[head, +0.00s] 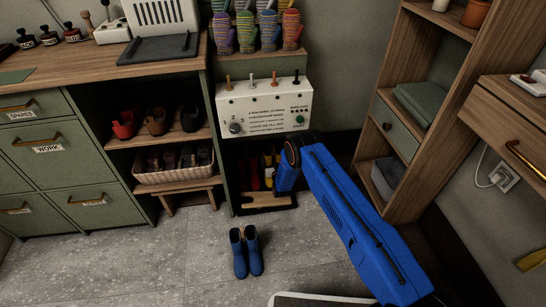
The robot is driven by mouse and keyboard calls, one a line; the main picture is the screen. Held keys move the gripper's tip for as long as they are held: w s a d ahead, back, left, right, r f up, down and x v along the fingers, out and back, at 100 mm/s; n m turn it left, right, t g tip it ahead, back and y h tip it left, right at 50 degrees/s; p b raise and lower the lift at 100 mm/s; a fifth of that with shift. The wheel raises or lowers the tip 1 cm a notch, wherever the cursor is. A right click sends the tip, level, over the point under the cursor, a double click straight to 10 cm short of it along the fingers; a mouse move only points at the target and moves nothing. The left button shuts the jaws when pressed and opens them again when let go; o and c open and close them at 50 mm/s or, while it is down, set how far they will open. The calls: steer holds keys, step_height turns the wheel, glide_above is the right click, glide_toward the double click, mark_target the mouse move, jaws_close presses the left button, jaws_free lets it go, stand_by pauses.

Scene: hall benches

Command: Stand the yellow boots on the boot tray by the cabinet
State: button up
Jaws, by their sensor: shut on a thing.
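My blue arm reaches to the dark recess under the white control box, and my gripper (276,180) is at its far end, low in the recess. The fingers are mostly hidden by my wrist. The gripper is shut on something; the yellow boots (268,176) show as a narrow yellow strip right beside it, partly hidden. A dark low boot tray (262,210) lies on the floor of the recess, with a tan wooden piece (262,200) on it. I cannot tell whether the yellow boots touch the tray. Red boots (254,176) stand just left of the yellow.
A pair of blue boots (245,252) stands on the grey floor in front of the recess. Left is a green cabinet (82,205) with shoe shelves and a basket (174,168). Right is a wooden shelf unit (405,125). The floor left of the blue boots is clear.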

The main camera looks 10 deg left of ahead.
steer(key=shift+f, duration=0.1)
steer(key=o, duration=1.7)
steer(key=v, duration=1.2)
steer(key=shift+r, duration=0.2)
